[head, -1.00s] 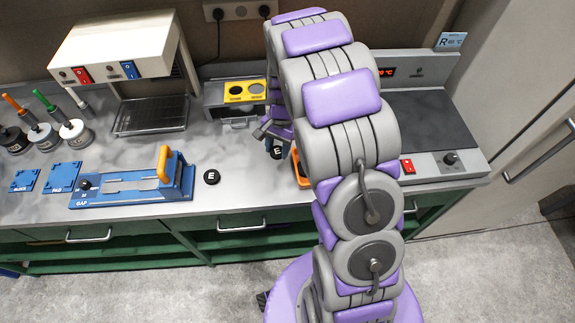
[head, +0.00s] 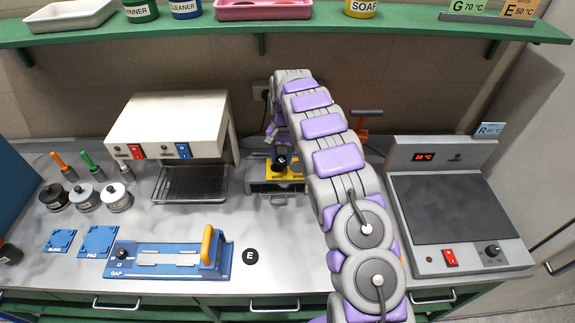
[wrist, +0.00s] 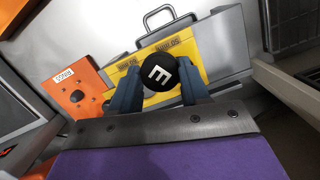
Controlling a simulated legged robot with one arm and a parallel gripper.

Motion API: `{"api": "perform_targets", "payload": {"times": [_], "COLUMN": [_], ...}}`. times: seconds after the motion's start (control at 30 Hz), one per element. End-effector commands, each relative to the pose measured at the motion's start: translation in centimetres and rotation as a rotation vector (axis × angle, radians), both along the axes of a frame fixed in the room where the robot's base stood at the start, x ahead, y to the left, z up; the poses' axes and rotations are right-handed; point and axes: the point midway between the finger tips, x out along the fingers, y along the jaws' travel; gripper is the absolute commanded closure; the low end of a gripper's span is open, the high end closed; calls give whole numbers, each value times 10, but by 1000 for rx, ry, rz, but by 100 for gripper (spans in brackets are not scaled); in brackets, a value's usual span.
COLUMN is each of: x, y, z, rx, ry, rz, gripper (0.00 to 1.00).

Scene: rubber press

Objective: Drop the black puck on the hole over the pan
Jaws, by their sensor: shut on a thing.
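The black puck marked E (head: 281,161) is between the fingers of my gripper (head: 280,152). In the wrist view the puck (wrist: 159,71) faces the camera, with a dark finger on each side of it. The yellow plate (head: 297,172) lies on a grey box (head: 262,180) at the back of the counter. My gripper is over this plate; the gap between puck and plate is hard to judge. The holes and the pan are mostly hidden.
A second black E puck (head: 250,256) lies on the counter, right of the blue gap tool (head: 170,260). A green shelf (head: 200,33) runs above.

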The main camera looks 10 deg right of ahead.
Motion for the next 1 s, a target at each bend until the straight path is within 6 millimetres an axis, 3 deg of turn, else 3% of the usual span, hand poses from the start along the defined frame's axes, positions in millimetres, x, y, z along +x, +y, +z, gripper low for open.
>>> {"api": "perform_targets", "payload": {"times": [0.1,0.3,0.67,1.0], "x": [20,38,42,41], "y": [2,6,9,8], "z": [8,15,11,-17], "rx": [-4,-7,-9,-8], "ry": [-1,-4,-4,-1], "rz": [22,40,46,47], "gripper": [83,83,83,83]}}
